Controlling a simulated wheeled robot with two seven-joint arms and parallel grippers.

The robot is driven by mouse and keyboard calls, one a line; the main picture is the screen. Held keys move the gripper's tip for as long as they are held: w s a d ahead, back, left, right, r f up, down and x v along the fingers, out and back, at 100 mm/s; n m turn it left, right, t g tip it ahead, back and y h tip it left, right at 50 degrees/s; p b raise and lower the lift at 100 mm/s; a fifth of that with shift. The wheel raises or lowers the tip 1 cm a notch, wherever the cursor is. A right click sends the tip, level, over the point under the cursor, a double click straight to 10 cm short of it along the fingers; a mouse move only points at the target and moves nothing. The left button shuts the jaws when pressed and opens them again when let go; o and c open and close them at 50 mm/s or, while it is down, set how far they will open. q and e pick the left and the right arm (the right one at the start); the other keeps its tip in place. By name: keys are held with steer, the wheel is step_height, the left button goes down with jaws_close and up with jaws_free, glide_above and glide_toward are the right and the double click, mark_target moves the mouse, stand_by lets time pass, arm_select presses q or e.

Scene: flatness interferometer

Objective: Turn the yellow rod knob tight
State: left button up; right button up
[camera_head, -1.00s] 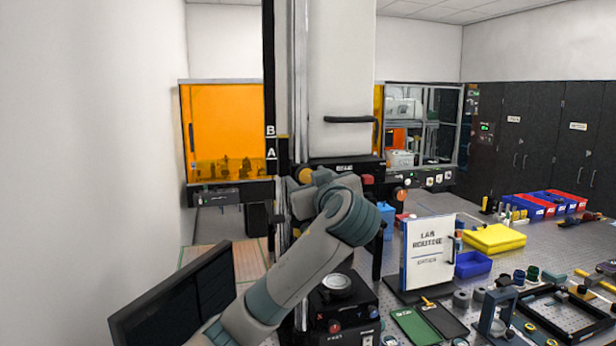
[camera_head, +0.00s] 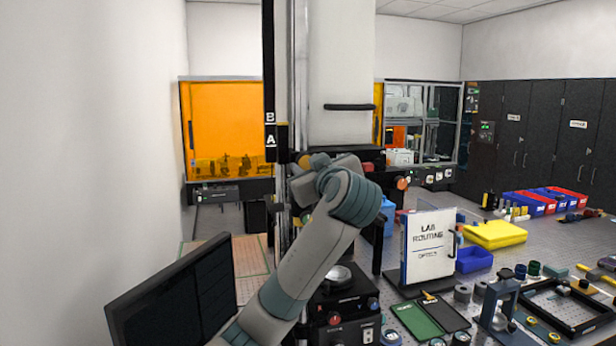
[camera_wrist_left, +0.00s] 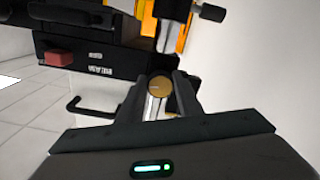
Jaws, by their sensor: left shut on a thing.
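The yellow rod knob (camera_head: 304,161) shows in the head view on the column, at the left end of a dark bar (camera_head: 352,158). In the left wrist view the knob (camera_wrist_left: 160,85) is a round brass-yellow cap between the two dark fingers. My left gripper (camera_wrist_left: 160,92) is shut on it. In the head view my left gripper (camera_head: 298,170) is at the knob, mostly hidden by my wrist. My right gripper is not in view.
A red button (camera_wrist_left: 58,58) sits on the dark bar near the knob. A white housing (camera_head: 340,60) with a black handle (camera_head: 349,107) rises above. A dark monitor (camera_head: 170,300) stands lower left. A routine board (camera_head: 431,247) and several tools cover the table at right.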

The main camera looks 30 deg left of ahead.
arm_select(q)
steer(key=n+b, duration=0.2)
steer(key=b, duration=0.1)
steer(key=n+b, duration=0.2)
steer(key=b, duration=0.1)
steer(key=n+b, duration=0.2)
steer(key=b, duration=0.2)
steer(key=shift+w+d+f+n, duration=0.1)
steer(key=shift+d+f+n, duration=0.15)
steer(key=shift+n, duration=0.15)
steer(key=n+b, duration=0.1)
steer(key=n, duration=0.2)
steer(key=n+b, duration=0.1)
steer(key=n, duration=0.2)
steer(key=n+b, duration=0.1)
steer(key=n, duration=0.1)
steer(key=shift+a+r+n, duration=0.15)
steer(key=shift+r+n, duration=0.2)
steer(key=shift+n, duration=0.05)
steer(key=o, duration=1)
steer(key=shift+o, duration=0.2)
steer(key=shift+r, duration=0.1)
